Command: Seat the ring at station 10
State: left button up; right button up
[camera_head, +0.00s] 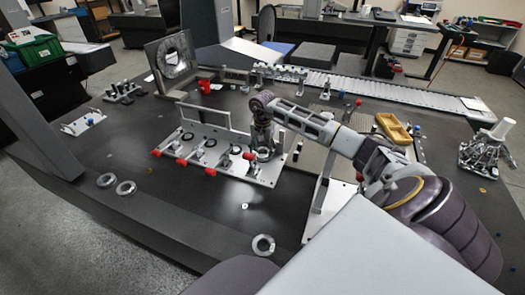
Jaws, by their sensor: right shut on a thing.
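A white fixture plate (258,179) stands on the dark table with a row of stations and red knobs. Several dark round rings show along its row. My right gripper (263,146) reaches in from the right and points down over the right end of this plate. It is shut on a metal ring (264,155), which sits low at the rightmost station. Whether the ring is fully down there is too small to tell. No station number is readable. My left gripper is not in view.
Loose metal rings lie on the table at the left (125,187) and near the front edge (263,245). A framed square plate (173,62) stands at the back left. A yellow tray (393,128) and a metal fixture (485,153) are at the right.

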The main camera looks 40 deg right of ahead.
jog(key=shift+f, duration=0.35)
dwell(0.3)
jog(key=o, duration=1.4)
jog(key=shift+r, duration=5.95)
jog(key=shift+r, duration=0.1)
notch_tip(320, 180, up, 9)
jog(key=p, duration=0.8)
jog(key=shift+p, duration=0.3)
